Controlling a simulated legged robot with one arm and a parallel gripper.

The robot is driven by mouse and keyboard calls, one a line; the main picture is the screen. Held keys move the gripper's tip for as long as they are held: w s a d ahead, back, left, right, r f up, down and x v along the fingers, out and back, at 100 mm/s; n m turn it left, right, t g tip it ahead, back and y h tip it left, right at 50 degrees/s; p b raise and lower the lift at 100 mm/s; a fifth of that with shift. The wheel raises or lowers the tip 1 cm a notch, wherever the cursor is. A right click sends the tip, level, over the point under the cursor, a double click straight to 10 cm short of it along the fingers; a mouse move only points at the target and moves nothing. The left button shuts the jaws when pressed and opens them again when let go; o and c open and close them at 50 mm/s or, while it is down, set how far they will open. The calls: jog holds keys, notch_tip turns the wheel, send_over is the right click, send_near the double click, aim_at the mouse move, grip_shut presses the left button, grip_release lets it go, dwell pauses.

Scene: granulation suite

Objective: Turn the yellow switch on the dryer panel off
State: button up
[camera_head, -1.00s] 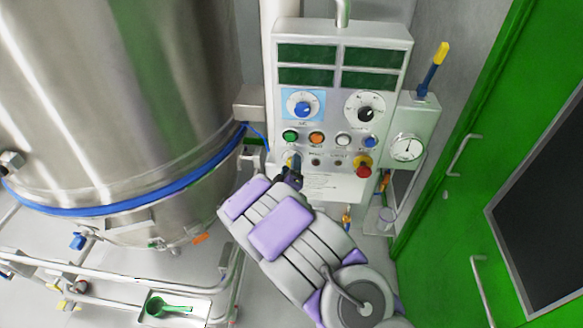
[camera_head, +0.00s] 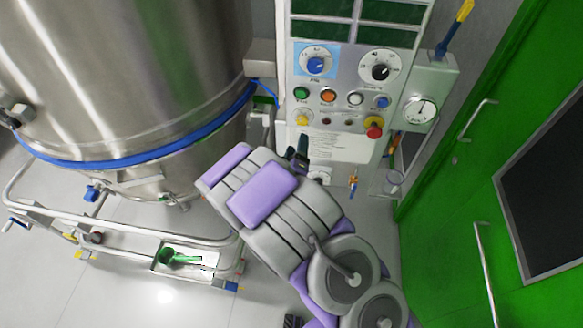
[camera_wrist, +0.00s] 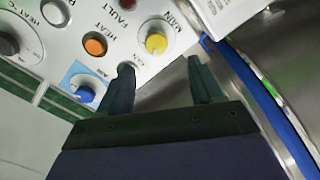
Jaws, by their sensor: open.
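The dryer panel (camera_head: 335,142) is pale, with knobs and buttons, upright beside the steel vessel. The yellow switch (camera_head: 304,118) is a round knob at its lower left. It is also in the wrist view (camera_wrist: 156,42), beside the word MAIN; I cannot tell its setting for sure. My gripper (camera_head: 298,152) is below the switch in the head view, its fingers partly hidden by my arm. In the wrist view my gripper (camera_wrist: 163,75) has its two dark fingers apart with nothing between them. The switch appears just beyond the gap, apart from the fingers.
Close to the switch are a green button (camera_head: 301,94), an orange button (camera_head: 328,96) and a red knob (camera_head: 374,127). A blue knob (camera_head: 316,65) is above. The steel vessel (camera_head: 120,70) stands left, a green door (camera_head: 455,200) right.

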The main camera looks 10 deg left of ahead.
jog(key=s+p, duration=0.4)
jog(key=s, duration=0.3)
jog(key=shift+s+a+p, duration=0.2)
jog(key=shift+s+p, duration=0.1)
jog(key=shift+s, duration=0.1)
jog(key=w+d+f+m+g+b, duration=0.1)
jog(key=d+f+m+g+b, duration=0.25)
jog(key=m+g, duration=0.4)
jog(key=s+d+r+m+g+b, duration=0.1)
jog(key=s+d+r+g, duration=0.3)
jog(key=s, duration=0.7)
jog(key=s+d+r+m+g+b, duration=0.1)
jog(key=s+d+r+g+b, duration=0.2)
jog(key=s+d, duration=0.4)
jog(key=s+d+r+m+g+b, duration=0.1)
jog(key=s+d+r+g, duration=0.4)
jog(key=s, duration=1)
jog(key=shift+s+d+r+m+y+b, duration=0.2)
jog(key=shift+d+r+m+y+b, duration=0.15)
jog(key=shift+r+b, duration=0.35)
